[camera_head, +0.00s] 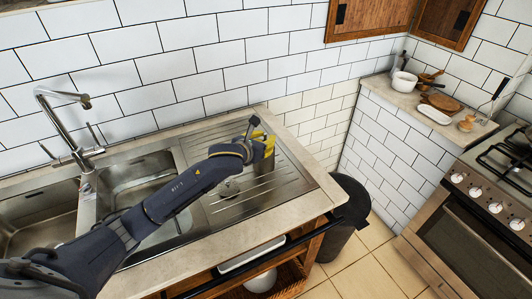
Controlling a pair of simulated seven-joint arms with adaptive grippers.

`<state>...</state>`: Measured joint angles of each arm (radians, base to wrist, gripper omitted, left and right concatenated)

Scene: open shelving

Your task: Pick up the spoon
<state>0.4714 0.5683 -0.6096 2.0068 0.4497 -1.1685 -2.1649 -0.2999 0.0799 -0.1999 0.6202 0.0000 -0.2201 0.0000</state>
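My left arm reaches in from the lower left over the sink. My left gripper (257,143) is above the right side of the metal drainboard (283,184). It is at or just over a grey upright holder (265,165), which it partly covers. Yellow shows at the gripper, but I cannot tell whether it is part of the fingers or of an item there. A thin dark upright piece rises beside it. I cannot make out a spoon for certain, nor whether the fingers are open or shut. A small shiny item (229,187) lies on the drainboard near my forearm. My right gripper is out of view.
A tap (65,125) stands behind the sink basins (38,215) at left. A tiled wall is close behind the drainboard. A dark bin (348,215) stands right of the counter. A ledge with a white pot (403,82) and boards, and a stove (485,200), are at right.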

